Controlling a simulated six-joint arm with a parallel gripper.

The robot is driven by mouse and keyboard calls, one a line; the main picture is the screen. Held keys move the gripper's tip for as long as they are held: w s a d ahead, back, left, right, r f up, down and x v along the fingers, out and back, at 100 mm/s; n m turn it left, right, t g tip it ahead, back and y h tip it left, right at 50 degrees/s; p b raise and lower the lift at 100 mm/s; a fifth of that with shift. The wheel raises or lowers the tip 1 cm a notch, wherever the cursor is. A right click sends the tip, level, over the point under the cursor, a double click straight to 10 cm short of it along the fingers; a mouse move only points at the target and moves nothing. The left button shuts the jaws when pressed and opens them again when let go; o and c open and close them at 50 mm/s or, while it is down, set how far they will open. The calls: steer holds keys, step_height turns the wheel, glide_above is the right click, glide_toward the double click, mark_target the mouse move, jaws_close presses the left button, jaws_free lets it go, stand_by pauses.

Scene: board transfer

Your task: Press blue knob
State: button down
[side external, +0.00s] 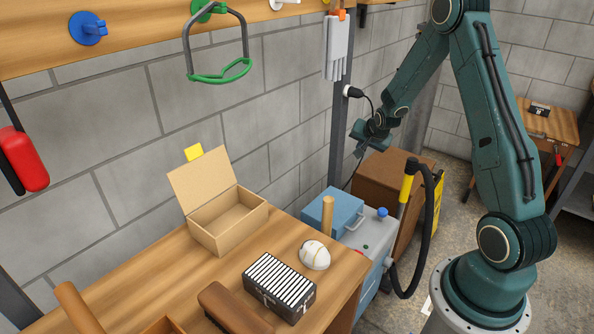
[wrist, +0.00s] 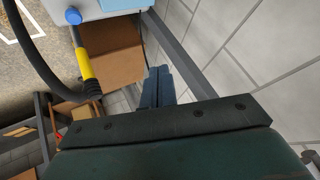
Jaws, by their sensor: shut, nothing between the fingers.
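The blue knob (side external: 382,212) sits on top of a grey machine (side external: 372,243) beside the table's right end. In the wrist view the blue knob (wrist: 73,16) shows near the top left, at the edge of the pale machine top. My gripper (side external: 359,133) is well above the machine in the side view, near the wall, and apart from the knob. In the wrist view the two fingers of my gripper (wrist: 158,88) are together with nothing between them.
A yellow-handled black hose (side external: 408,185) rises beside the knob. A blue box (side external: 332,212) stands left of it. A brown box (side external: 385,178) is behind the machine. The wooden table (side external: 170,275) holds an open cardboard box (side external: 228,218) and a white ball (side external: 315,256).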

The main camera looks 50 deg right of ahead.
steer(key=s+d+f+m+h, duration=0.1)
steer(key=s+d+f+m, duration=0.15)
steer(key=d+f, duration=0.5)
steer(key=m+h, duration=0.1)
steer(key=m, duration=0.2)
glide_above(383, 212)
step_height(383, 212, down, 10)
steer(key=shift+f+g, duration=0.25)
steer(key=shift+g, duration=0.15)
steer(key=shift+f+n, duration=0.1)
steer(key=shift+n, duration=0.15)
steer(key=shift+f, duration=4.3)
